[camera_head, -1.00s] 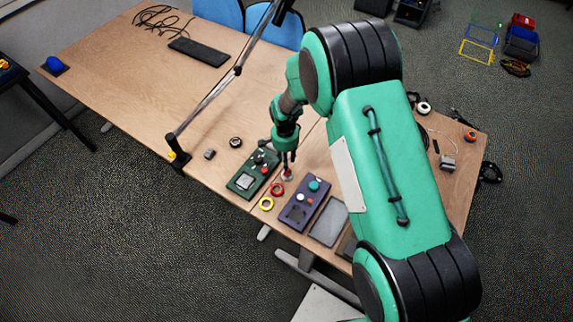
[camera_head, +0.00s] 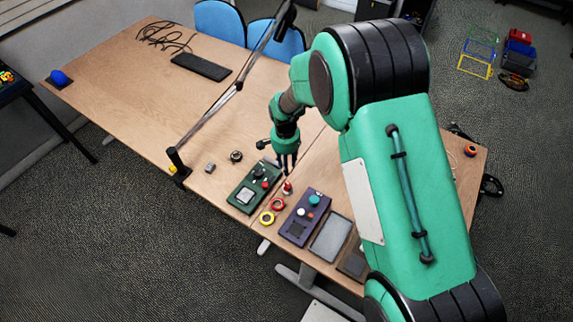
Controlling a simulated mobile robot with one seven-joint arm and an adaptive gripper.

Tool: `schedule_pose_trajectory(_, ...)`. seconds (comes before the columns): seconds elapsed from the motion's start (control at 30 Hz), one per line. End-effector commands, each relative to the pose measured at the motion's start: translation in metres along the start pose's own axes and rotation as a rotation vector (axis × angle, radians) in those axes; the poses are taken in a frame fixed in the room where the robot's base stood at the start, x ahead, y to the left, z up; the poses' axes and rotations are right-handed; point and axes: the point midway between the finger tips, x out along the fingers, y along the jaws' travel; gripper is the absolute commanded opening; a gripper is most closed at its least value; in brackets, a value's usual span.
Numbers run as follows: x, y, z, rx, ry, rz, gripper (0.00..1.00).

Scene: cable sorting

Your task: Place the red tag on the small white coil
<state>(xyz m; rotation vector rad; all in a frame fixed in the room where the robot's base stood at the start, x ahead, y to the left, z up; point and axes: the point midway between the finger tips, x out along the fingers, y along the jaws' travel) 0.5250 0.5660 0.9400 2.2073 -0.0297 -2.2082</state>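A small red piece, which looks like the red tag (camera_head: 287,186), stands near the front edge of the table between the green box and the purple box. A whitish rim shows at its foot and looks like the small white coil (camera_head: 287,192); it is too small to tell exactly how they touch. My gripper (camera_head: 286,168) points down just above the red piece. Its dark fingers look spread, with nothing visible between them, and a small gap shows between their tips and the red piece.
A red ring (camera_head: 278,204) and a yellow ring (camera_head: 267,218) lie just in front. The green box (camera_head: 240,197) is to the left; the purple box (camera_head: 307,215) and a grey tray (camera_head: 332,238) are to the right. A lamp arm (camera_head: 215,107) rises at the left.

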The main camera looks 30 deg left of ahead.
Motion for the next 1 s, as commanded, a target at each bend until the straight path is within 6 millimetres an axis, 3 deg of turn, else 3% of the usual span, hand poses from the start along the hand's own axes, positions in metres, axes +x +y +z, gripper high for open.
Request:
schedule_pose_trajectory(0.67,-0.004,0.002,-0.002,0.001,0.002,-0.002,0.34)
schedule_pose_trajectory(0.87,-0.033,0.019,-0.015,0.004,0.013,-0.016,0.34)
schedule_pose_trajectory(1.0,-0.071,0.046,-0.03,0.006,0.029,-0.033,0.34)
